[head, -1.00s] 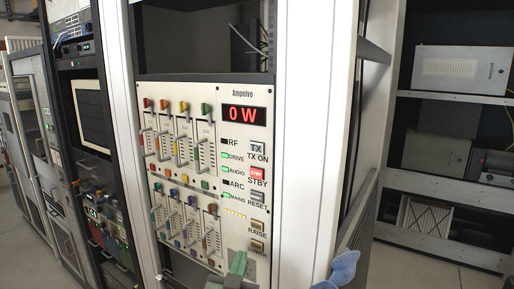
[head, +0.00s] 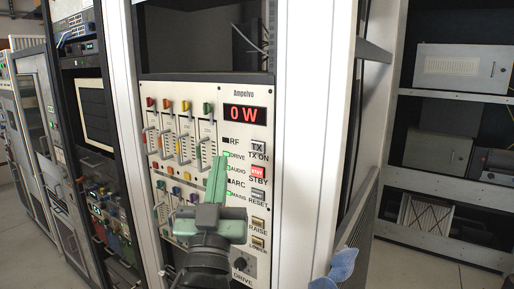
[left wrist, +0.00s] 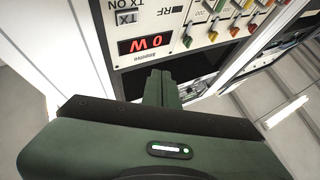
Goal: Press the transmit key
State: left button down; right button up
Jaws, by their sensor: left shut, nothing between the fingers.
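The transmit key is the grey square button marked TX (head: 258,147), above the label TX ON, on the right side of the white transmitter panel (head: 238,93). The red display (head: 245,115) above it reads 0 W. My left gripper (head: 218,160) has green fingers held together with nothing between them. It points up in front of the panel, left of the key and covering part of the slider columns. The left wrist view shows the fingers (left wrist: 161,82) and the TX key (left wrist: 126,18) upside down, beyond them to the upper left. The key and fingers appear apart.
Below the key are the lit red STBY button (head: 258,172), the RESET button (head: 257,195) and the RAISE button (head: 258,222). Metal handles (head: 168,145) stick out on the left. A white rack post (head: 310,150) stands at right. A blue object (head: 338,268) shows low.

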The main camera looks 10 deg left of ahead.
aim_at(258, 147)
pick_arm(q)
jog(key=shift+w, duration=0.1)
jog(key=shift+w+d+b, duration=0.45)
jog(key=shift+w+d, duration=0.05)
jog(key=shift+w, duration=0.85)
jog(key=shift+w+d+b, duration=0.45)
jog(key=shift+w+d, duration=0.05)
jog(key=shift+w, duration=0.9)
jog(key=shift+w+d+b, duration=0.45)
jog(key=shift+w+d, duration=0.05)
jog(key=shift+w, duration=0.85)
jog(key=shift+f, duration=0.1)
jog(key=shift+w+d+b, duration=0.15)
jog(key=shift+w+b, duration=0.2)
jog(key=shift+w, duration=0.05)
jog(key=shift+w+d+b, duration=0.1)
jog(key=shift+w+b, duration=0.15)
jog(key=shift+b, duration=0.05)
jog(key=shift+s+a, duration=0.25)
jog(key=shift+s, duration=0.45)
jog(key=shift+s+p, duration=0.1)
jog(key=shift+p, duration=0.2)
